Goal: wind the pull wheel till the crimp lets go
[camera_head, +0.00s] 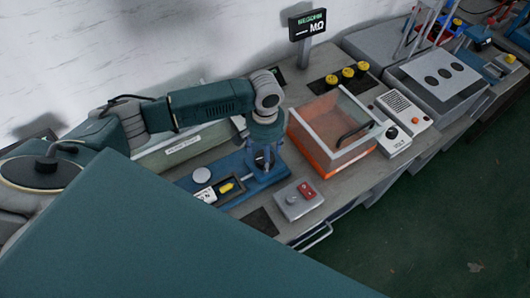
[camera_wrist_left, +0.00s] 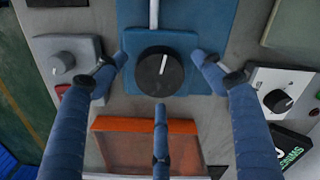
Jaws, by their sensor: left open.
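The pull wheel (camera_wrist_left: 159,71), a round black knob with a white mark, sits on a blue block (camera_wrist_left: 186,44) in the left wrist view. The white mark points up and slightly right. My left gripper (camera_wrist_left: 160,78) is open, with two fingers either side of the wheel and one below it. I see no finger clearly touching it. In the head view my left gripper (camera_head: 262,158) is over the right end of the blue base (camera_head: 240,170) and hides the wheel. A yellow piece (camera_head: 226,187) lies at the base's left part. I cannot make out the crimp.
A grey box (camera_head: 298,200) with a knob and red switch stands in front of the base. An orange-edged clear-lidded box (camera_head: 330,130) stands close to its right. A meter (camera_head: 394,140) with a knob is further right. A display (camera_head: 307,24) stands behind.

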